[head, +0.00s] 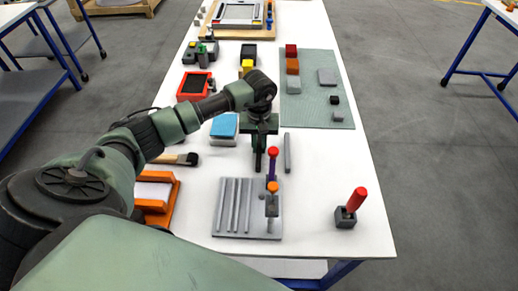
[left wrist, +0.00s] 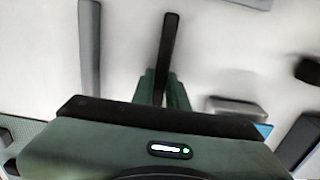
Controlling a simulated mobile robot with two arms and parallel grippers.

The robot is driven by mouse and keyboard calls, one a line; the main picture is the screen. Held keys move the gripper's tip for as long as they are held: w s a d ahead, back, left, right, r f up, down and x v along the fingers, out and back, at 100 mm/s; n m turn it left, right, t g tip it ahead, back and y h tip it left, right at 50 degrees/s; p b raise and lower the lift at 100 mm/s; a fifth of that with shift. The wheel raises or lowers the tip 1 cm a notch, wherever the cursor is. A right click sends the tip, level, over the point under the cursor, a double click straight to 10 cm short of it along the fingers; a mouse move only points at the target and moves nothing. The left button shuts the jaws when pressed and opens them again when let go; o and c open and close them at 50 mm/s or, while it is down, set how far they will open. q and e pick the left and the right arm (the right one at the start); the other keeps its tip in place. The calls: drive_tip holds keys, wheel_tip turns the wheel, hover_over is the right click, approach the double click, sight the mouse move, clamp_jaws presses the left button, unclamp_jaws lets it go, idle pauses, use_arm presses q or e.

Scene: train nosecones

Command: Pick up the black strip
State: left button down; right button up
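The black strip (left wrist: 167,45) shows in the left wrist view, running up from between the two green fingers of my left gripper (left wrist: 161,90). The fingers are close together with the strip between them and look shut on it. In the head view my left gripper (head: 258,160) points down over the white table, behind the slotted grey plate. There the strip is mostly hidden against the dark fingers. How far it is above the table I cannot tell. My right gripper is not in view.
A grey strip (head: 287,153) lies right of the gripper. The slotted grey plate (head: 233,218) is in front, with purple-handled (head: 272,166) and orange-topped (head: 272,188) tools by it. A red-handled piece in a dark block (head: 346,217) stands right.

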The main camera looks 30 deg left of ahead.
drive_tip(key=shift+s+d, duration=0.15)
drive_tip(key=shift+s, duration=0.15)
